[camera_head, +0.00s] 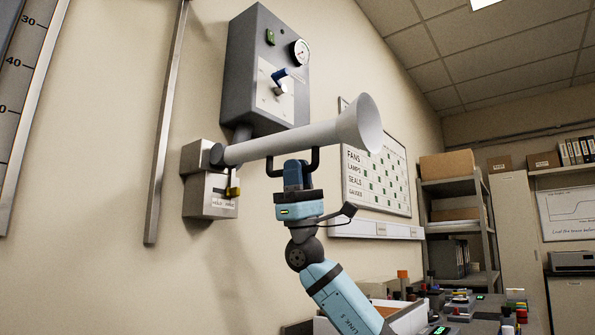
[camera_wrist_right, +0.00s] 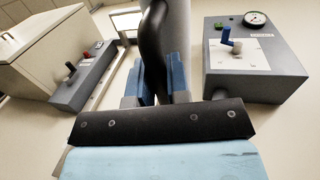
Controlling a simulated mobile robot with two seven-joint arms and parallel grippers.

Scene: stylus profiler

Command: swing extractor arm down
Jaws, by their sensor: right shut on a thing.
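The extractor arm (camera_head: 275,142) is a pale grey tube with a flared hood (camera_head: 367,124) at its right end. It sticks out from a grey wall bracket (camera_head: 209,195) and rises slightly toward the hood. A black bar handle (camera_head: 315,160) hangs under the tube. My right gripper (camera_head: 297,166) is below the tube, shut on this handle. In the right wrist view the black handle (camera_wrist_right: 153,45) passes between the blue fingers of my right gripper (camera_wrist_right: 157,78). My left gripper is not in view.
A dark grey wall box (camera_head: 262,75) with a gauge (camera_head: 300,52) and blue-handled switch is just above the tube. A whiteboard (camera_head: 378,170) hangs behind the hood. Shelves (camera_head: 455,190) and a cluttered bench (camera_head: 480,312) stand at right. The wall below the bracket is clear.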

